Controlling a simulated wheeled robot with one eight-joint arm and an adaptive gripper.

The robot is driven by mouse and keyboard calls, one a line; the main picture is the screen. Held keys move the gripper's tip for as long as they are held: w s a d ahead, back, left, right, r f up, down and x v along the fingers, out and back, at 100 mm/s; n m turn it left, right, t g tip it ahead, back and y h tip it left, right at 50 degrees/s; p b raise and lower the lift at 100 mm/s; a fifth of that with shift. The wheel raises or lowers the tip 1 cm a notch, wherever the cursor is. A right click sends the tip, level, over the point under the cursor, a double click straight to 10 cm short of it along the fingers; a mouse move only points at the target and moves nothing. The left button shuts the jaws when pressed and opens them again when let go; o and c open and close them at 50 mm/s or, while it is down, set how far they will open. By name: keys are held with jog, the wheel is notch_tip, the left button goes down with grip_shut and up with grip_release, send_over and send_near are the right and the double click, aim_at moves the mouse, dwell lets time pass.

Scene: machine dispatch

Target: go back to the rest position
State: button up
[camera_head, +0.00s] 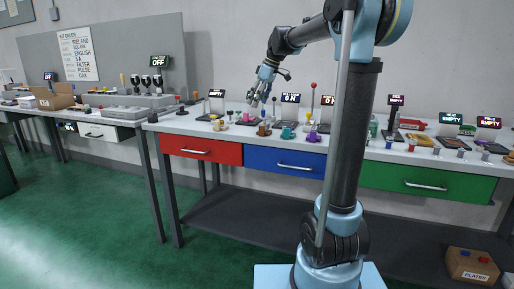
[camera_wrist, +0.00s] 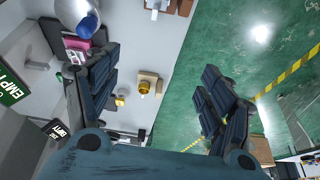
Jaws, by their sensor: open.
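My arm rises from its pale blue base and reaches to the left over the long bench (camera_head: 400,155). My gripper (camera_head: 258,96) hangs above the bench over the red drawer's right side, pointing down and left. In the wrist view my gripper (camera_wrist: 158,64) has its two dark fingers spread wide apart with nothing held between them. A small tan block with a yellow round part (camera_wrist: 145,87) lies on the bench below, in the gap between the fingers, clear of both.
The bench carries several small cups, including a teal cup (camera_head: 288,133), and several small signs. Red (camera_head: 202,149), blue (camera_head: 285,162) and green (camera_head: 425,182) drawers are shut. A brown box (camera_head: 472,265) stands at lower right. Green floor is clear at left.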

jog(key=s+d+f+m+h, duration=0.1)
jog(key=s+d+f+m, duration=0.2)
jog(key=s+d+f, duration=0.5)
jog(key=s+d+f+m+h, duration=0.1)
jog(key=s+d+f+m, duration=0.25)
jog(key=s, duration=0.95)
jog(key=s+d+f+m+h, duration=0.1)
jog(key=s+d+f+m, duration=0.2)
jog(key=s+f, duration=0.5)
jog(key=s+d+f+m+h, duration=0.1)
jog(key=s+d+f+m, duration=0.2)
jog(key=s+f, duration=0.6)
jog(key=shift+d+f+m+t, duration=0.35)
jog(key=shift+d+f, duration=0.2)
jog(key=shift+d, duration=0.15)
jog(key=shift+w+f, duration=0.2)
jog(key=shift+w, duration=0.3)
